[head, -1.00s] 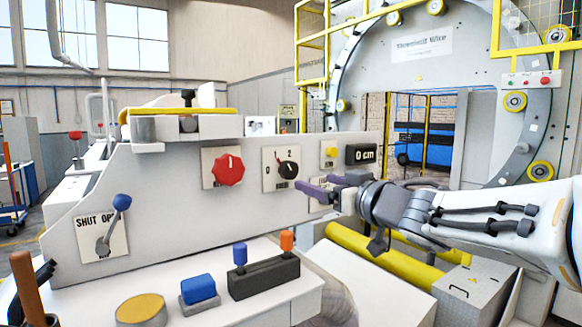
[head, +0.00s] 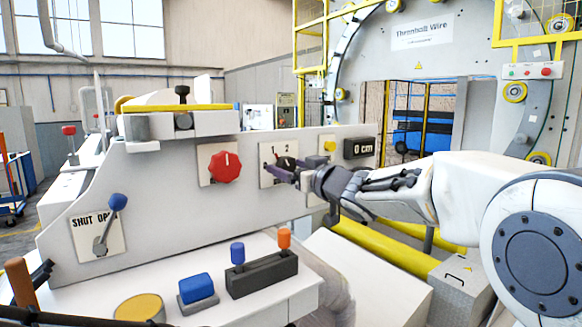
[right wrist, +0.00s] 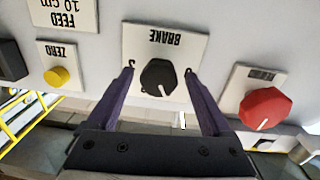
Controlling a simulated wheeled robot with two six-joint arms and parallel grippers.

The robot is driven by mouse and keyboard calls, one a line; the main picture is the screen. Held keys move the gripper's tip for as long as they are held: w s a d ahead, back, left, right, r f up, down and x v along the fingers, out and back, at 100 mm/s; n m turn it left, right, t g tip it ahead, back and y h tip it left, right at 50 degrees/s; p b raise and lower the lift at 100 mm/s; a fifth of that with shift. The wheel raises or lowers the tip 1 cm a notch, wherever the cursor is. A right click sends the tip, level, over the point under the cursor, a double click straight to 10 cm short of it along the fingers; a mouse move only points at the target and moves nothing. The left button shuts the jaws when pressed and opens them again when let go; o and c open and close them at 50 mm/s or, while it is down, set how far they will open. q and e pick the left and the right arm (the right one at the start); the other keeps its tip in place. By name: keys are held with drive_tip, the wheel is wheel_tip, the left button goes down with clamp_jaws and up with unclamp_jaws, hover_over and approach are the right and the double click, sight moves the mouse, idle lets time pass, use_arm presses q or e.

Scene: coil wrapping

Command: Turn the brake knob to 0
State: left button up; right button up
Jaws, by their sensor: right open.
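The brake knob (head: 287,161) is a black round knob on a white plate on the grey panel, partly hidden by my right gripper in the head view. In the right wrist view, upside down, the brake knob (right wrist: 158,76) sits under the word BRAKE; its white mark points down the picture, away from that word. My right gripper (head: 272,174) is in front of the plate. In the right wrist view its open purple fingers (right wrist: 160,78) stand on either side of the knob, with visible gaps. My left gripper is not in view.
A red knob (head: 225,167) is left of the brake plate in the head view. A shut/open lever (head: 117,203) and a black box with blue and orange levers (head: 262,275) are lower.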

clamp_jaws()
drive_tip(key=shift+f, duration=0.1)
drive_tip(key=shift+n+b, duration=0.65)
drive_tip(key=shift+n, duration=0.45)
drive_tip(key=n+b, duration=0.1)
drive_tip(key=n, duration=0.2)
drive_tip(key=shift+f+n+b, duration=0.1)
drive_tip(key=shift+n+b, duration=0.25)
drive_tip(key=shift+n, duration=0.05)
drive_tip(key=n+b, duration=0.1)
drive_tip(key=n, duration=0.2)
drive_tip(key=shift+d, duration=0.1)
drive_tip(key=shift+n+b, duration=0.7)
drive_tip(key=shift+n, duration=1)
